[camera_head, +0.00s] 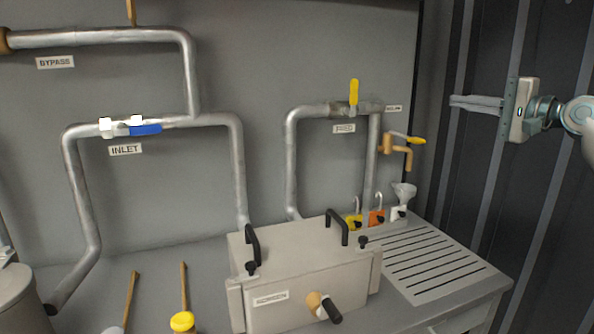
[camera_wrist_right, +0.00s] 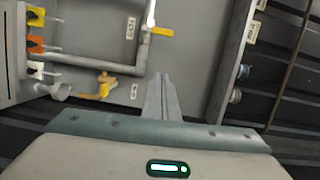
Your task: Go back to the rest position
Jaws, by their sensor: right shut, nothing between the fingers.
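My right gripper (camera_head: 476,103) comes in from the right edge in the head view, raised in the air in front of the dark ribbed wall. Its fingers point left and are closed together with nothing between them. In the right wrist view the shut fingers (camera_wrist_right: 162,97) point toward the grey pump panel, apart from everything. The yellow valve handle (camera_head: 354,92) stands upright on the pipe to the left of the gripper. A brass tap (camera_head: 397,148) with a yellow lever is lower left of it. My left gripper is not in view.
A screen box (camera_head: 300,285) with black handles stands on the grey bench. A slotted drain (camera_head: 430,262) is to its right. The inlet valve has a blue handle (camera_head: 146,129). The space around my right gripper is clear.

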